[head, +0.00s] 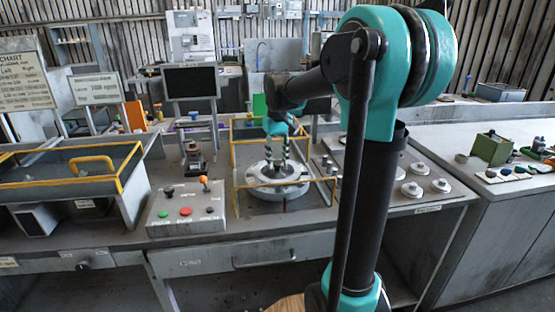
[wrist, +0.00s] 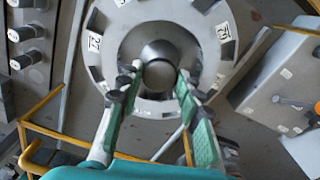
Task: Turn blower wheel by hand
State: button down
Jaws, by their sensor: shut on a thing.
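The blower wheel (head: 257,187) is a round grey ring lying flat inside a yellow-railed frame (head: 234,200) on the workbench. In the wrist view the wheel (wrist: 128,45) shows dark slots and small numbered labels around a dark inner ring. A grey rounded hub (wrist: 158,52) stands at its centre. My gripper (head: 277,166) points down at the wheel from above. In the wrist view its two green-padded fingers (wrist: 157,77) lie on either side of the hub and are shut on it. The exact contact at the fingertips is partly hidden.
A control box (head: 187,212) with buttons and an orange-tipped lever stands left of the frame. The yellow rails surround the wheel closely. Several round metal parts (head: 411,189) sit to the right. A yellow-edged tray (head: 60,185) and a monitor (head: 190,83) are at left.

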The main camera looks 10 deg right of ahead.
aim_at(278, 162)
dwell(0.4)
jog(key=c, duration=1)
grip_release()
jog(key=shift+r, duration=0.1)
notch_tip(278, 162, up, 12)
jog(key=shift+f, duration=0.1)
jog(key=shift+s, duration=0.1)
